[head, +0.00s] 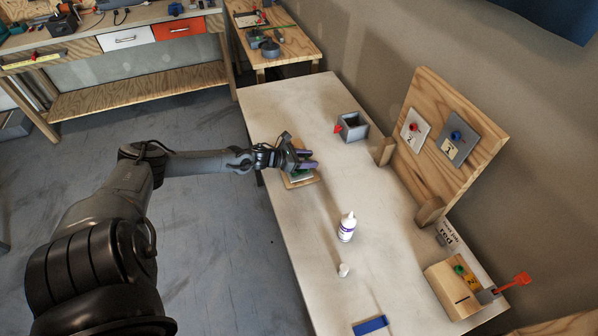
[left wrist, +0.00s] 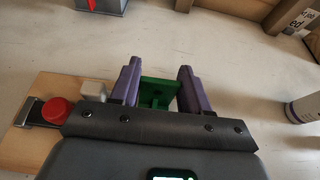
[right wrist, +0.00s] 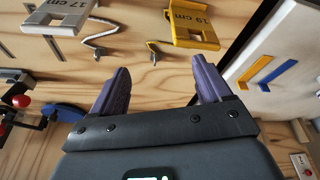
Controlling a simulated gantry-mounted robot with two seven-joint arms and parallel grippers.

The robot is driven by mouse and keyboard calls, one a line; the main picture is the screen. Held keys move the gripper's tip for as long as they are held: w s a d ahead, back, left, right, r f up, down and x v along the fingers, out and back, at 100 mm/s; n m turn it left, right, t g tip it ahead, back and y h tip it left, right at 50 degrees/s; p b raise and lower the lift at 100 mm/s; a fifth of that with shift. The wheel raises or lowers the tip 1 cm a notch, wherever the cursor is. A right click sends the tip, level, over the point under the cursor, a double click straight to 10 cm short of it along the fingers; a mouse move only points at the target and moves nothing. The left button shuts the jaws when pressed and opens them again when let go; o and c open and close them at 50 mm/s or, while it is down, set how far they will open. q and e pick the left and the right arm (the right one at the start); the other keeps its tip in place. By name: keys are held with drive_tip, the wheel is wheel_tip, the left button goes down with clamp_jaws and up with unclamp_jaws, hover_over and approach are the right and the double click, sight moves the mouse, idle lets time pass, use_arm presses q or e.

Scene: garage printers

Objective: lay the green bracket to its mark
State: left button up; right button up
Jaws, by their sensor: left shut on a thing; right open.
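The green bracket (left wrist: 157,92) is between the purple fingers of my left gripper (left wrist: 159,68) in the left wrist view. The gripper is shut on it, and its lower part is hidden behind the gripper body. In the head view my left gripper (head: 307,160) is over the left side of the pale table, above a small wooden board (head: 302,182). My right gripper (right wrist: 162,82) shows only in the right wrist view, open and empty, before a wooden panel with hooks. I cannot make out a mark for the bracket.
A red knob (left wrist: 55,111) sits close left of my left gripper. On the table (head: 315,240) stand a grey box (head: 351,128), a white bottle (head: 346,229), an upright wooden panel (head: 443,165) and a wooden block (head: 450,289). A blue strip (head: 370,325) lies at the front. The table's middle is largely clear.

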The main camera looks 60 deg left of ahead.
use_arm(q)
drive_tip(key=shift+f+b, duration=0.3)
idle(0.6)
drive_tip(key=o, duration=1.1)
